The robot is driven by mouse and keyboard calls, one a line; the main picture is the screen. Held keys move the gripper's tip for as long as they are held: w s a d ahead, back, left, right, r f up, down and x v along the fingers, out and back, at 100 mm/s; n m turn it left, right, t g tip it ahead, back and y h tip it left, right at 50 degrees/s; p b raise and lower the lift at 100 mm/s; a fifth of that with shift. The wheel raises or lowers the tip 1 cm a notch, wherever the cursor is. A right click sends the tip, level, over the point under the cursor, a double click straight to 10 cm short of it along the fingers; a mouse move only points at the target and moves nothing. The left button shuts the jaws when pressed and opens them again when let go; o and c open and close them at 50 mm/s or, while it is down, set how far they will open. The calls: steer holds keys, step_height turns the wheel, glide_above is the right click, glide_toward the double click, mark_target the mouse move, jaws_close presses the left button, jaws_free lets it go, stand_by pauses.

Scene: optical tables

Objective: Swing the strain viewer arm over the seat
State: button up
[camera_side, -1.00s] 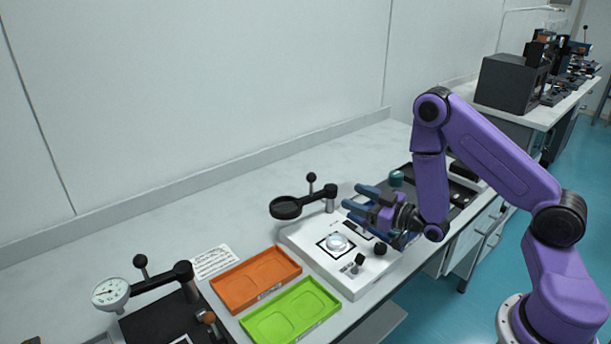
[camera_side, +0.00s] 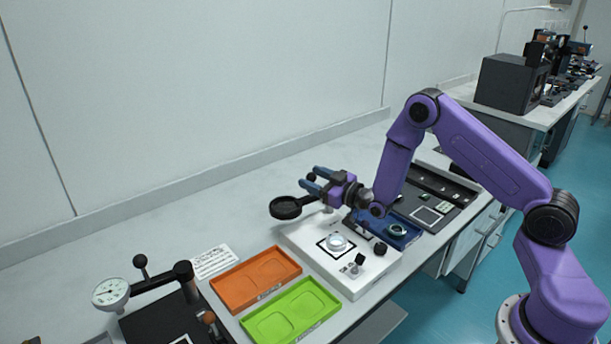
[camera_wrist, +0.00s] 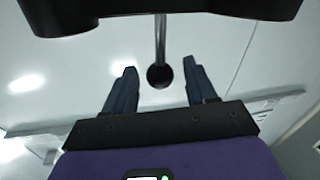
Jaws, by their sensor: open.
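The strain viewer arm carries a round black disc (camera_side: 286,207) at its left end and stands on a post at the back of the white base unit (camera_side: 300,238). The disc hangs left of the seat, not over it. The seat is a black square outline on the base, with a clear round glass piece (camera_side: 337,242) on it. My gripper (camera_side: 309,178) is open around or beside the arm's black ball knob. In the wrist view the ball knob (camera_wrist: 160,77) on its thin rod shows between my two spread fingers (camera_wrist: 160,72). My gripper hides part of the arm near its post.
An orange tray (camera_side: 243,288) and a green tray (camera_side: 322,322) lie left and in front of the base. A blue tray (camera_side: 412,237) with a ring-shaped part sits right of it. A dial gauge (camera_side: 110,293) stands at far left. The bench behind is clear.

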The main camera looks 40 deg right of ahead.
steer(key=shift+w+a, duration=0.15)
steer(key=shift+w, duration=0.65)
steer(key=shift+w+a, duration=0.15)
steer(key=shift+w, duration=0.65)
jaws_close()
